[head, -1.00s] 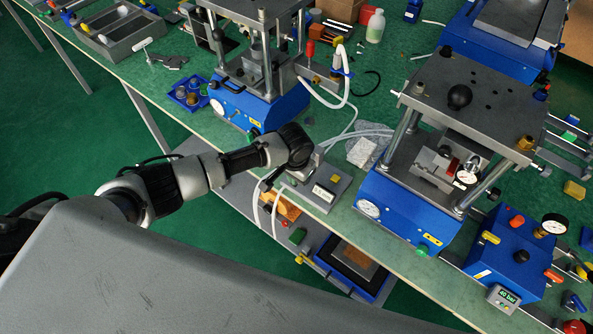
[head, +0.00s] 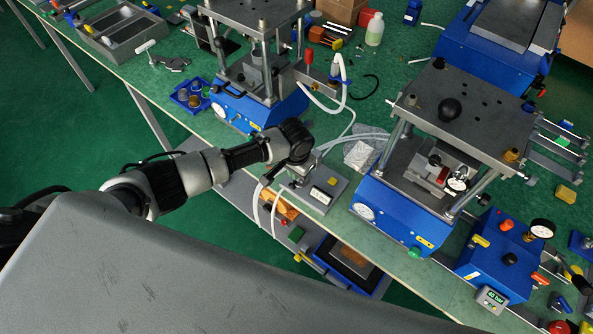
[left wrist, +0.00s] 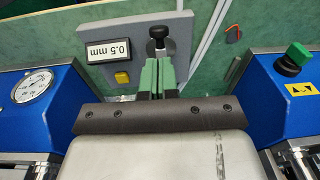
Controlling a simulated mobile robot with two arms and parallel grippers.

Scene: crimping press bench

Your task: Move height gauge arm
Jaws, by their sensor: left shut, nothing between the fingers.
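The height gauge is a grey block with a small display. In the left wrist view its face (left wrist: 112,58) carries a "0.5 mm" display, a yellow button and a black knob (left wrist: 158,33) on a metal stem. It also shows in the head view (head: 338,186), at the bench's front edge between two blue presses. My left gripper (left wrist: 157,72) has its green fingers shut and empty, in front of the stem below the knob. The fingers hide the part behind them, and I cannot tell whether they touch it. In the head view the gripper (head: 299,176) is beside the gauge's left side. My right gripper is not in view.
A blue press (head: 400,212) stands right of the gauge and another (head: 262,105) stands behind left. White hoses (head: 360,135) and a clear bag (head: 362,153) lie behind the gauge. A lower shelf (head: 225,180) holds a blue framed box (head: 347,266).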

